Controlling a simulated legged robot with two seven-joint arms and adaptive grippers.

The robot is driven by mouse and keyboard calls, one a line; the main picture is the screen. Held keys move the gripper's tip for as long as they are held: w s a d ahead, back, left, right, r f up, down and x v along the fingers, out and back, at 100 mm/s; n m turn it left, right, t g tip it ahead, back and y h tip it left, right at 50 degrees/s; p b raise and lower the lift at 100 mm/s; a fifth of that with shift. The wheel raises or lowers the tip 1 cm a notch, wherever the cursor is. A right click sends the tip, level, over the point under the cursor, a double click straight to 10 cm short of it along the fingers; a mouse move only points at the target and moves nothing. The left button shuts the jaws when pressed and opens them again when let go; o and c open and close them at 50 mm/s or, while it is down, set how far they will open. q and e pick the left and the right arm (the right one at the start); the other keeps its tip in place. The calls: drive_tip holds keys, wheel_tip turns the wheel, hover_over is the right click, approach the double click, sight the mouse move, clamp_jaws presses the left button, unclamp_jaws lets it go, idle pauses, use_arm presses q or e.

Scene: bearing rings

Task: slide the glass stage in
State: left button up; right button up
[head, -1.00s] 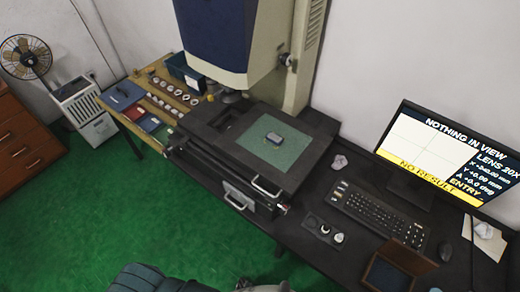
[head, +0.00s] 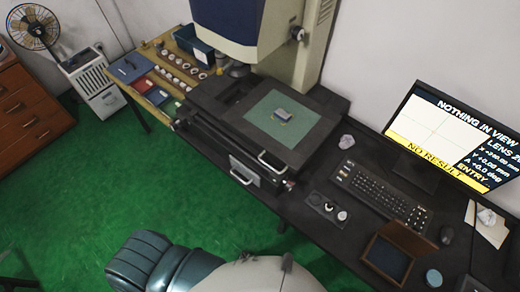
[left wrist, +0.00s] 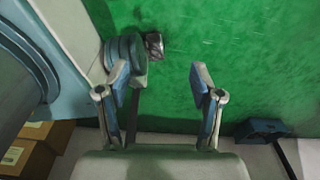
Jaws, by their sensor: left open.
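The glass stage (head: 306,136) is a pale green plate in a dark frame on the measuring machine's bed, in the head view. It lies to the right of the lens (head: 237,70), out from under it. A small grey-blue block (head: 281,114) sits on the glass. A light bar handle (head: 271,161) shows at the stage's front edge. My left gripper (left wrist: 165,82) is open and empty in the left wrist view, over green floor and away from the stage. My right gripper does not show.
The monitor (head: 440,140) reads "NOTHING IN VIEW" and "NO RESULT". A keyboard (head: 382,193), a brown open case (head: 375,264) and a dark tray with small rings (head: 318,203) lie right of the machine. A wooden table (head: 150,62) with rings stands left.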

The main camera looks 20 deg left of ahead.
sight(270, 166)
use_arm(q)
drive_tip(key=shift+c, duration=0.3)
